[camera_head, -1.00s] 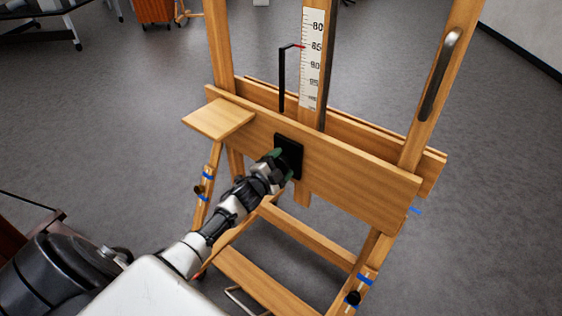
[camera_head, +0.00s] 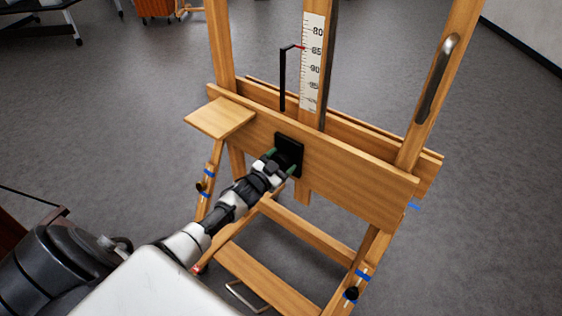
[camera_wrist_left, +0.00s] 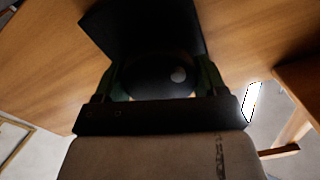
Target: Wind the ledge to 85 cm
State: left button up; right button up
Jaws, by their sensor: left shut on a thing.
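The wooden ledge (camera_head: 358,183) is a broad board across the easel. A black pointer (camera_head: 282,80) rises from behind its top edge, and its red tip (camera_head: 299,47) lies beside the number scale (camera_head: 312,60), at about the 85 figure or a touch above it. A black square plate (camera_head: 296,141) is on the ledge's front. My left gripper (camera_head: 281,162) is shut on a dark round knob (camera_wrist_left: 158,76) in front of this plate. In the left wrist view the green-sided fingers stand on both sides of the knob.
A small wooden shelf (camera_head: 220,117) sticks out at the ledge's left end. The easel's right post (camera_head: 463,30) carries a metal handle (camera_head: 437,77). Legs with blue bands and lower crossbars stand below. Grey floor (camera_head: 110,130) is open on both sides.

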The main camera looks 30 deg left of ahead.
pick_arm(q)
jog(key=shift+f, duration=0.15)
jog(key=o, duration=0.9)
jog(key=shift+s, duration=0.1)
jog(key=s, duration=1)
jog(key=shift+s+a, duration=0.35)
jog(key=s+d+f+n+g+y, duration=0.1)
jog(key=s+d+f+g, duration=0.15)
jog(key=s+f, duration=0.5)
jog(key=s+d+f+n+g, duration=0.1)
jog(key=s+f+g, duration=0.3)
jog(key=f, duration=0.7)
jog(key=s+d+f+n+g+y, duration=0.1)
jog(key=s+d+f+g, duration=0.15)
jog(key=s+f, duration=0.55)
jog(key=s+d+f+g, duration=0.2)
jog(key=s+d+f, duration=0.1)
jog(key=s, duration=0.4)
jog(key=s+d+f+g, duration=0.2)
jog(key=s+f+g, duration=0.1)
jog(key=s+f, duration=0.3)
jog(key=s+d+f+g, duration=0.3)
jog(key=s+f, duration=0.1)
jog(key=s, duration=0.6)
jog(key=shift+s+d+f+h, duration=0.1)
jog(key=shift+d+f+h, duration=0.15)
jog(key=shift+d+h, duration=0.15)
